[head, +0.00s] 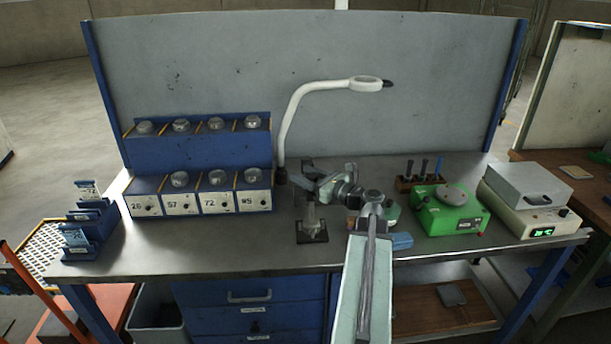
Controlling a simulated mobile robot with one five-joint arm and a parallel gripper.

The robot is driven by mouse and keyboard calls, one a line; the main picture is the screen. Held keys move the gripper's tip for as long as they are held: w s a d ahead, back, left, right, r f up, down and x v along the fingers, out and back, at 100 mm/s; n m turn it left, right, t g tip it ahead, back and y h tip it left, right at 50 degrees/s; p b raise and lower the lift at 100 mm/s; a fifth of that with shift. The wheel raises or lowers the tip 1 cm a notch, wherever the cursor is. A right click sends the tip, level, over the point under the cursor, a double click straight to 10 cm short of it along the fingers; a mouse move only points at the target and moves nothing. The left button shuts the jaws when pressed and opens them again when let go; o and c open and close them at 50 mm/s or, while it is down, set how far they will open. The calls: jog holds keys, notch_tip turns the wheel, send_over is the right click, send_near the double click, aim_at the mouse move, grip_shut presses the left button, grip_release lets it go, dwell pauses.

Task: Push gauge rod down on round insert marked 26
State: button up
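A gauge stand (312,216) with a dark square base (312,236) stands on the bench, left of my arm. My gripper (306,181) is at the upper part of the stand, seen small and dark against it. I cannot tell the gauge rod from the gripper's fingers, or whether the fingers are open or shut. No round insert can be made out on the stand. The blue rack (200,152) holds several round metal inserts. Its lower front has labels 26 (145,206), 57, 72 and 95; no insert shows above label 26.
A white lamp (300,100) arches behind the stand. To the right are a holder with dark-handled tools (423,180), a green device (450,214) and a box with a lit display (535,205). A blue card holder (90,230) stands at the left. Front-left bench is clear.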

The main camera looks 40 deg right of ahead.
aim_at(316, 180)
jog(key=s, duration=0.8)
jog(key=shift+d, duration=0.35)
